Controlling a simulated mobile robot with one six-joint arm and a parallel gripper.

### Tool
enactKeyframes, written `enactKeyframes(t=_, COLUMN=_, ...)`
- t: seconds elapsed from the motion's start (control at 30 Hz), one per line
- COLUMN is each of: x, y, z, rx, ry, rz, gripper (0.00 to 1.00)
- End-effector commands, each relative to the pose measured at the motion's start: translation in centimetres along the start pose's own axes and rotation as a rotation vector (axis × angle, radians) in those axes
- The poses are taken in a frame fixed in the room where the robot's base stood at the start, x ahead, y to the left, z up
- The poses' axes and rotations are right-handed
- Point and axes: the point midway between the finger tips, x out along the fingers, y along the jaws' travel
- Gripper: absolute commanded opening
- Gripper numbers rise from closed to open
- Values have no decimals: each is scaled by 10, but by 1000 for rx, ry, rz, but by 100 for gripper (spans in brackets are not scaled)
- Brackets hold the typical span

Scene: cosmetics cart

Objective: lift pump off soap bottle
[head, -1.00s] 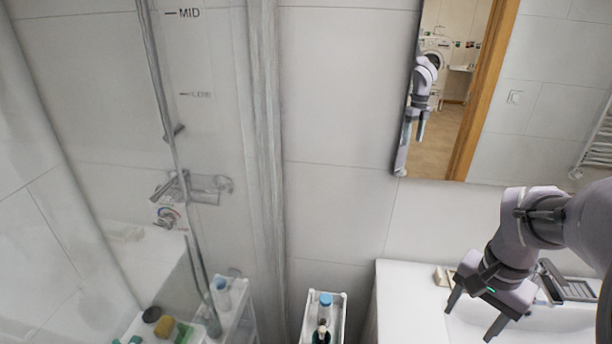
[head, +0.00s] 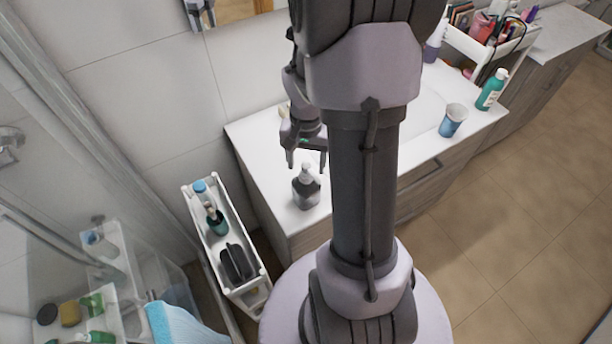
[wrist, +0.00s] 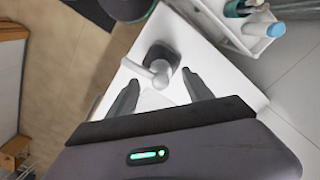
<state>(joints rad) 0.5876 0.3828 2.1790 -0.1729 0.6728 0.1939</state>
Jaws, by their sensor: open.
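The soap bottle (head: 307,194) is dark grey and stands upright on the white counter near its front left corner. Its pale pump (head: 306,172) sits on top. My gripper (head: 306,167) is open, pointing down, with its fingertips close to the pump in the head view; the exact depth is hard to judge there. In the wrist view the soap bottle (wrist: 166,54) and the pump (wrist: 156,72) show just beyond and between the spread fingers of my gripper (wrist: 161,79). Nothing is held.
A narrow white cart (head: 262,284) with bottles and a black item stands left of the counter (head: 262,152). A blue cup (head: 453,120) and a green bottle (head: 491,89) stand at the counter's right. The counter around the soap bottle is mostly clear.

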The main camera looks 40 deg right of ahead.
Motion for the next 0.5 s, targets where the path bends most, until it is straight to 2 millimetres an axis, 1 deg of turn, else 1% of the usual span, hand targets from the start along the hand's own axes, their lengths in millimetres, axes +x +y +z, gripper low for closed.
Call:
enactKeyframes(t=0.03, x=12, y=0, z=1, rx=-1, ry=-3, rz=1, gripper=60)
enactKeyframes(t=0.1, x=22, y=0, z=1, rx=-1, ry=-2, rz=1, gripper=60)
enactKeyframes(t=0.2, x=25, y=0, z=1, rx=-1, ry=0, rz=1, gripper=60)
enactKeyframes(t=0.37, x=24, y=0, z=0, rx=-1, ry=0, rz=0, gripper=60)
enactKeyframes(t=0.5, x=24, y=0, z=0, rx=-1, ry=0, rz=0, gripper=32)
